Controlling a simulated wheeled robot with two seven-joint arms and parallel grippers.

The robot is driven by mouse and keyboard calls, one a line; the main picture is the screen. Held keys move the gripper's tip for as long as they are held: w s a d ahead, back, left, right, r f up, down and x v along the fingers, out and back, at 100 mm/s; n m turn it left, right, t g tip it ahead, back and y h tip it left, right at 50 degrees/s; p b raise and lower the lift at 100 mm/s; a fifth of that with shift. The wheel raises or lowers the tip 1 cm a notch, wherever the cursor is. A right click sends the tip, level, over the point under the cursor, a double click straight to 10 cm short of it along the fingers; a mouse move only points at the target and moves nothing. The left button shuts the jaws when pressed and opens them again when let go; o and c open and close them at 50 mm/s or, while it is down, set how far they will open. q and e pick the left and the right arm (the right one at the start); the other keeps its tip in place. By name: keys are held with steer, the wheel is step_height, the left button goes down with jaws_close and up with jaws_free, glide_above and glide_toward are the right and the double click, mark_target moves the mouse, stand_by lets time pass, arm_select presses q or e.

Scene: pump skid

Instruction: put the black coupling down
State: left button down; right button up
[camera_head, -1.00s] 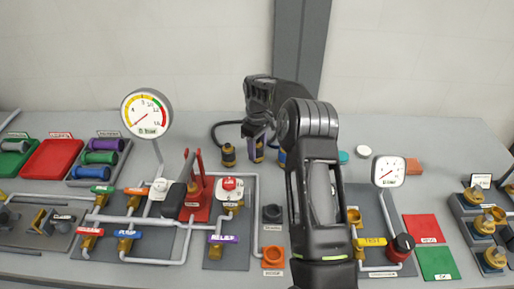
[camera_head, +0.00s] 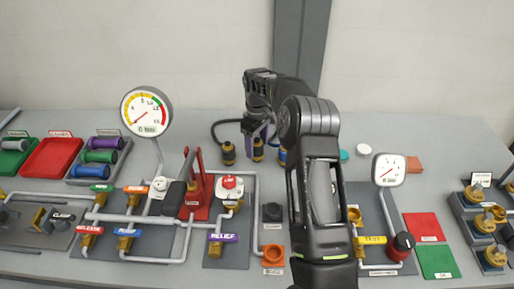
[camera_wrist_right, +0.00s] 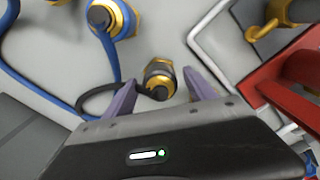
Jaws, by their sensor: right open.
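The black coupling (camera_head: 258,153), dark with a brass collar, stands on the grey bench in the head view. In the right wrist view the coupling (camera_wrist_right: 158,80) lies between two purple fingertips, with a gap on each side. A black hose bends near it. My right gripper (camera_head: 258,134) is just above and around it in the head view, partly hidden by my arm. In the wrist view the gripper (camera_wrist_right: 160,95) is open and holds nothing. My left gripper is not in view.
A blue-hosed coupling (camera_wrist_right: 108,18) stands close by in the wrist view, and another dark coupling (camera_head: 228,153) stands left in the head view. A red lever stand (camera_head: 198,190) and white pipework are to the left. A small gauge (camera_head: 389,170) stands right.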

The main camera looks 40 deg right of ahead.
step_height(320, 180, up, 7)
steer(key=shift+f+b, duration=0.1)
steer(key=shift+b, duration=0.45)
step_height(320, 180, up, 4)
steer(key=shift+p, duration=0.9)
steer(key=shift+s+a+f, duration=0.1)
steer(key=shift+f, duration=0.05)
